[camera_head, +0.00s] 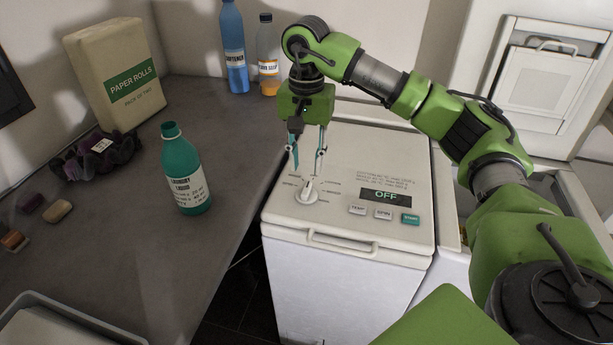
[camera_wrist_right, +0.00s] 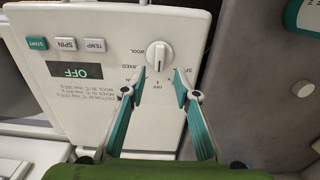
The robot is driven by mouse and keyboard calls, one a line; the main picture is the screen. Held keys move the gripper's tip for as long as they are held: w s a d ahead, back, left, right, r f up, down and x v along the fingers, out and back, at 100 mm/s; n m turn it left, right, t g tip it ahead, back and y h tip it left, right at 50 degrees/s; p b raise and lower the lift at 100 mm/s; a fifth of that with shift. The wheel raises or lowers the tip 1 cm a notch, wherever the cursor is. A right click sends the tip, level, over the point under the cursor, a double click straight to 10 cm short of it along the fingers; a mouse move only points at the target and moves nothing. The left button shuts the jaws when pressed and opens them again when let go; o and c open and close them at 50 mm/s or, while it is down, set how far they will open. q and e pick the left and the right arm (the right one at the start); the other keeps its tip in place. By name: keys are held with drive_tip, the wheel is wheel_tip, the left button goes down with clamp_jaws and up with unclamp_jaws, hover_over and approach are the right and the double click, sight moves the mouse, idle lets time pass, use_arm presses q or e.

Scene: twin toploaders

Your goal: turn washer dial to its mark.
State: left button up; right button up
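The washer (camera_head: 345,240) is a white toploader with its lid shut and a control panel on top. Its dial (camera_head: 307,193) is a round white knob with a raised bar, near the panel's left side; it also shows in the right wrist view (camera_wrist_right: 158,56). Printed labels, among them OFF and WOOL, surround it. The display (camera_head: 386,197) reads OFF. My right gripper (camera_head: 306,172) points down just above the dial, its teal fingers apart. In the right wrist view the fingertips (camera_wrist_right: 160,80) stand apart just short of the dial. My left gripper is out of view.
TEMP, SPIN and START buttons (camera_head: 410,218) sit right of the dial. The grey counter (camera_head: 130,240) at left holds a green laundry liquid bottle (camera_head: 185,170), paper rolls (camera_head: 115,75) and a blue softener bottle (camera_head: 233,50). A raised white lid (camera_head: 535,80) stands at right.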

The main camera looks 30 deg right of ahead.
drive_tip(key=shift+r, duration=2.4)
drive_tip(key=shift+f, duration=0.1)
